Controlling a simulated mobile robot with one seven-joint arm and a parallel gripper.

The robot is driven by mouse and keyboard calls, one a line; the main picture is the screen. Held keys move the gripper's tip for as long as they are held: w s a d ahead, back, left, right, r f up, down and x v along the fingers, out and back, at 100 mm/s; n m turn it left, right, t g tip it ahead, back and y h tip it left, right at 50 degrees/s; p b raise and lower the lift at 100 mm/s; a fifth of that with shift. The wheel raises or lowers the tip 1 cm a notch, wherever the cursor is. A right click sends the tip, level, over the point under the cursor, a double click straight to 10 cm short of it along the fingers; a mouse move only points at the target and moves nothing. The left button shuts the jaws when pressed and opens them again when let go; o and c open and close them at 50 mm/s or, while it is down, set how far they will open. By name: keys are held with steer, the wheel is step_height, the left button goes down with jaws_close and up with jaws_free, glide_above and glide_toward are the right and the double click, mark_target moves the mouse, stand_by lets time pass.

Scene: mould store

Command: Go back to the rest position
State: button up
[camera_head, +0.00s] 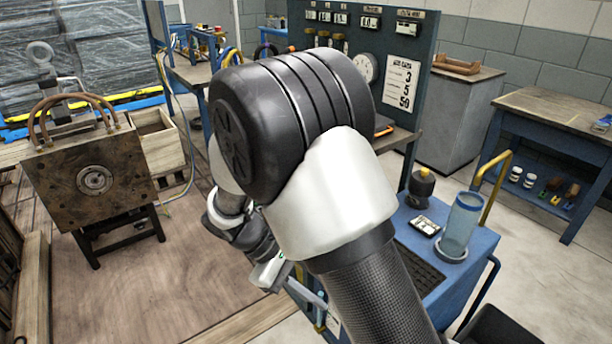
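My arm rises from the bottom right and bends at a large black and white joint in the middle of the head view. Beyond the joint, the arm folds back down to the wrist and my gripper (272,275), which is low in the middle, left of the blue cart (470,262). The fingers are small and partly hidden behind my arm, so I cannot tell whether they are open or shut, or whether they hold anything.
A steel mould (95,178) with hoses stands on a dark stand at left, beside a wooden crate (160,142). The cart carries a clear blue cylinder (461,225) and a dark bottle (421,187). A gauge panel (415,65) stands behind. A workbench (560,110) is at right.

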steer(key=s+d+r+m+t+y, duration=0.2)
steer(key=s+d+r+m+y, duration=0.15)
steer(key=r, duration=0.35)
steer(key=s+d+r+m+t+y, duration=0.2)
steer(key=s+d+r+m, duration=0.2)
steer(key=r, duration=0.3)
steer(key=s+d+r+m+t+y, duration=0.3)
steer(key=s+d+r+m, duration=0.1)
steer(key=r, duration=0.4)
step_height(320, 180, up, 25)
steer(key=p, duration=2.5)
steer(key=shift+w+a+f, duration=0.15)
steer(key=shift+f, duration=0.1)
